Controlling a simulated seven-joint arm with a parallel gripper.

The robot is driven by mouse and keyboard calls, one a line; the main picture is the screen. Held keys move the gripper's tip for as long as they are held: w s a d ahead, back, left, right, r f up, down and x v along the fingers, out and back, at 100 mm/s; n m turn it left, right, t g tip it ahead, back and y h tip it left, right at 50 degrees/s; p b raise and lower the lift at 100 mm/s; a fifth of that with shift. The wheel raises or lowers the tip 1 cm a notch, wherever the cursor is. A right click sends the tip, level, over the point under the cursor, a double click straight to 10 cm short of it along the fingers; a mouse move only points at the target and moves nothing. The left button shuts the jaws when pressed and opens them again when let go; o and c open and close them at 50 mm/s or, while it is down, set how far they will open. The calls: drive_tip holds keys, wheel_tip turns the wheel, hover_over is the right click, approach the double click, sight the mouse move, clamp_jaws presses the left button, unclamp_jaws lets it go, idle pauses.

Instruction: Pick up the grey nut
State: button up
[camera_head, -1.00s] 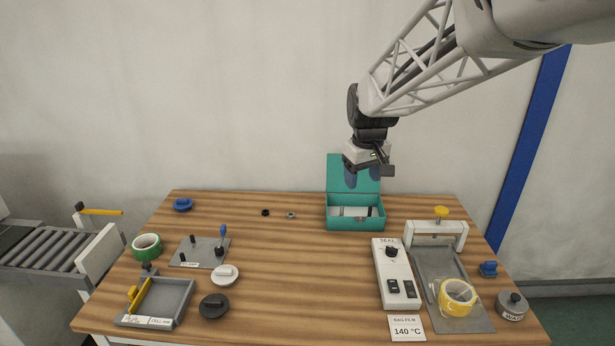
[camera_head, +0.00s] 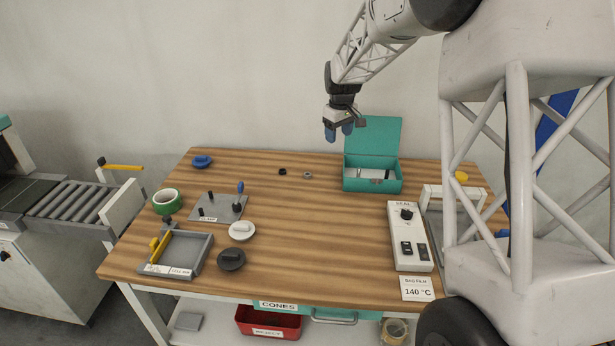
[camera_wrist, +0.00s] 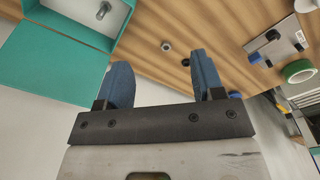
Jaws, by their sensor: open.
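The grey nut (camera_head: 307,175) is a small ring lying flat on the wooden table towards its back edge, left of the teal box. It also shows in the wrist view (camera_wrist: 166,46), beyond and between my fingertips. A black nut (camera_head: 282,171) lies just left of it in the head view. My gripper (camera_head: 338,132) hangs above the back edge of the table, higher than the nut and a little to its right. Its two blue fingers are apart with nothing between them in the wrist view (camera_wrist: 162,66).
The open teal box (camera_head: 372,186) stands right of the nut with its lid raised. A grey plate with pegs (camera_head: 220,207), a green tape roll (camera_head: 167,201) and a blue knobbed piece (camera_head: 202,162) are to the left. The table around the nuts is clear.

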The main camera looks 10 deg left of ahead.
drive_tip(key=w+a+f+n, duration=0.2)
drive_tip(key=w+a+f, duration=0.3)
drive_tip(key=w+f, duration=0.3)
drive_tip(key=n, duration=0.1)
approach(307, 175)
drive_tip(key=shift+r+g, duration=0.1)
drive_tip(key=shift+g, duration=0.3)
drive_tip(key=shift+f, duration=1.3)
drive_tip(key=shift+f, duration=0.1)
drive_tip(key=shift+s+f, duration=0.1)
drive_tip(key=shift+f, duration=2.4)
drive_tip(key=c, duration=1)
